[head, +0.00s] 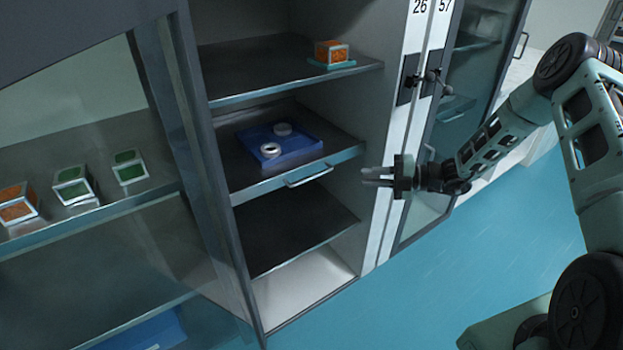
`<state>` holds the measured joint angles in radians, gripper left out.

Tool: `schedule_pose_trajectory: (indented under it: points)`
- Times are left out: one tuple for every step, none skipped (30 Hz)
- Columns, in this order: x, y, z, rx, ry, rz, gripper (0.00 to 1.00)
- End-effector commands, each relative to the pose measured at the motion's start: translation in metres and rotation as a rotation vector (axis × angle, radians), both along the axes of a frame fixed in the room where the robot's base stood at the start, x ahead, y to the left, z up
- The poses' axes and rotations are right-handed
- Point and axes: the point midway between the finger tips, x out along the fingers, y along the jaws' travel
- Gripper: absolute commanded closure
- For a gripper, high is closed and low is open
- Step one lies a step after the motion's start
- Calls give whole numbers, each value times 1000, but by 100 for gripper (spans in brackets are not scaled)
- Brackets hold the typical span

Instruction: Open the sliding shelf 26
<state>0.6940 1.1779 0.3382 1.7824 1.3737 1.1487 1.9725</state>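The open cabinet compartment beside the label 26 (420,6) holds several dark shelves. The sliding shelf (335,153) in its middle has a metal bar handle (307,176) on its front edge and looks pushed in. A blue tray (300,150) with two small round pieces lies on it. My gripper (364,176) is just right of the handle, in front of the cabinet's right post, with its fingers pointing left. The fingers look apart, with nothing between them, and do not touch the handle.
An upper shelf (260,65) carries an orange block (332,52) on a teal base. Glass-fronted shelving with green and orange blocks (72,186) stands at left. A glass door (470,110) with a dark latch is right of the post. The blue floor (480,250) is clear in front.

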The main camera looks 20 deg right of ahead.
Motion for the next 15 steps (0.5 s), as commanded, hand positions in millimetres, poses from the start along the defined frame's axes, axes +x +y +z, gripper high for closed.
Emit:
schedule_pose_trajectory:
  points:
    - [3, 9, 0, 0, -1, 6, 82]
    - [5, 14, -1, 0, -1, 7, 82]
    - [8, 20, -2, 0, 0, 6, 82]
    - [11, 26, -3, -1, 0, 7, 82]
    - [14, 32, -4, -1, 0, 8, 82]
    - [17, 39, -5, -2, -1, 8, 82]
    - [20, 45, -6, -2, -1, 9, 82]
    - [23, 51, -7, -2, -1, 9, 82]
    - [26, 58, -8, -2, -2, 9, 82]
    - [29, 64, -9, -2, -3, 10, 82]
    - [32, 69, -10, -2, -3, 9, 82]
    - [36, 77, -11, -2, -3, 10, 82]
    - [38, 82, -12, -3, -3, 10, 82]
    - [41, 88, -13, -3, -3, 9, 82]
    - [45, 95, -14, -4, -2, 9, 82]
